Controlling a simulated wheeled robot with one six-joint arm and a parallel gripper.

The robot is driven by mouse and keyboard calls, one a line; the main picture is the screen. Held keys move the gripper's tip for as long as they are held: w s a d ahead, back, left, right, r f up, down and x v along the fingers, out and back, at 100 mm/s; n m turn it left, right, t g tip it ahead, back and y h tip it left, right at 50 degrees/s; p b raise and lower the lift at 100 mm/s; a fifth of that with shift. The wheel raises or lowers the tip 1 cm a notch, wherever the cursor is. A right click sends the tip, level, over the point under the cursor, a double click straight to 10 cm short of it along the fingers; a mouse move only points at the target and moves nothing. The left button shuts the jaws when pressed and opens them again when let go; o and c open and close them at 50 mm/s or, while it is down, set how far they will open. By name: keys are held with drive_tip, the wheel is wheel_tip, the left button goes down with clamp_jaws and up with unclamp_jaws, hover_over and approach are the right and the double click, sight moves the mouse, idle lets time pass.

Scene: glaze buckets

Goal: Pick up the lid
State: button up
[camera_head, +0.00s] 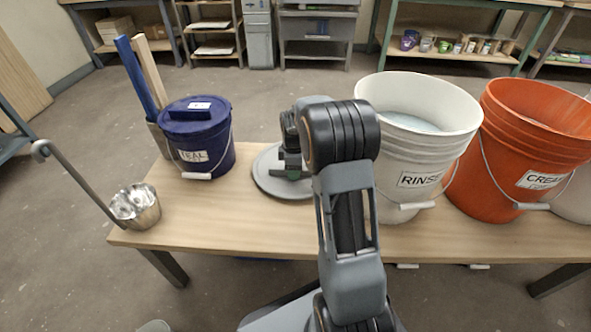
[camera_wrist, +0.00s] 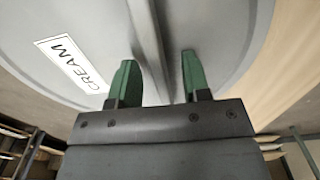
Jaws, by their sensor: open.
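A round grey lid (camera_head: 266,183) lies on the wooden table between the blue bucket and the white bucket. In the wrist view the lid (camera_wrist: 70,30) fills most of the picture, with a white label (camera_wrist: 72,64) reading CREAM. A straight raised ridge (camera_wrist: 150,50) crosses the lid. My gripper (camera_head: 291,173) is over the lid, partly hiding its right side. In the wrist view my gripper (camera_wrist: 158,62) is open, its two green fingers on either side of the ridge with gaps showing. I cannot tell whether the fingertips touch the lid.
A lidded blue bucket (camera_head: 215,150) marked TEAL stands left. A white bucket (camera_head: 400,160) marked RINSE and an orange bucket (camera_head: 500,150) marked CREAM stand right, close to my arm. A metal ladle (camera_head: 136,206) is at the left edge. The table's front left (camera_head: 210,225) is clear.

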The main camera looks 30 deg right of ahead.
drive_tip(key=shift+f, duration=0.25)
idle(0.5)
drive_tip(key=shift+c, duration=0.2)
clamp_jaws()
